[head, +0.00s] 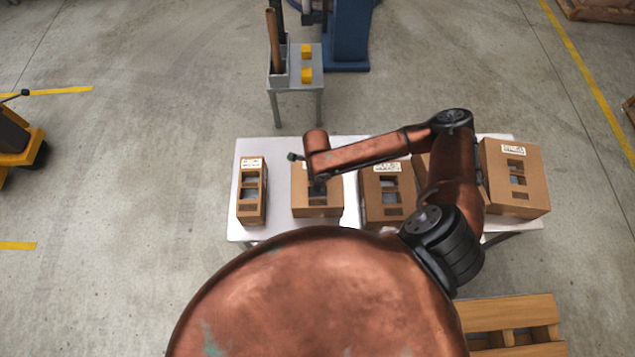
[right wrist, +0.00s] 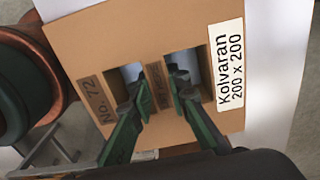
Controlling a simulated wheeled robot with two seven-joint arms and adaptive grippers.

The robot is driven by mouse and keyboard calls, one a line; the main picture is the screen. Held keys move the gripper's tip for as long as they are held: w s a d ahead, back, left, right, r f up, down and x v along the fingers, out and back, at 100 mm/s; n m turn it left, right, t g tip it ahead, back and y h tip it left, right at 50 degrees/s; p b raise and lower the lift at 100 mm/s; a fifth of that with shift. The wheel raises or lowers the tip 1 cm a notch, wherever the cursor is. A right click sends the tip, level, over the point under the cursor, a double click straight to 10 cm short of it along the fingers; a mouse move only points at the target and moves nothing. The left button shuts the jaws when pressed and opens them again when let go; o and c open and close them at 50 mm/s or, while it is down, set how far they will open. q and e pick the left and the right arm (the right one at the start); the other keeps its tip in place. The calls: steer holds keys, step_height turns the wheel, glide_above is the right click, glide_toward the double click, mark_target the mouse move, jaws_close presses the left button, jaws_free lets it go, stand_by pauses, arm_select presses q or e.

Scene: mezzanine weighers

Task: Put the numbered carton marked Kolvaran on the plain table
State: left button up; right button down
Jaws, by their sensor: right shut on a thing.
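A brown carton (right wrist: 85,50) with a white label reading "Kolvaran 200 x 200" and a brown "No. 72" label fills much of the right wrist view. It has two openings in its top, with a bar between them. My right gripper (right wrist: 156,90) is shut on this bar. In the head view, the same carton (head: 302,201) is over the white table (head: 277,222), under my right gripper (head: 318,188); I cannot tell whether it touches the tabletop. My left gripper is not in view.
A narrow carton (head: 252,203) stands left of the held one. Another carton (head: 388,208) stands close on its right, and a larger one (head: 517,180) at the right end. A small grey table (head: 297,87) with a bin and yellow blocks stands behind. A wooden pallet (head: 508,313) lies front right.

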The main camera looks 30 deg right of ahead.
steer(key=shift+f, duration=0.1)
steer(key=c, duration=1.8)
jaws_free()
steer(key=shift+c, duration=0.2)
step_height(320, 180, up, 12)
steer(key=p, duration=0.1)
steer(key=shift+p, duration=0.35)
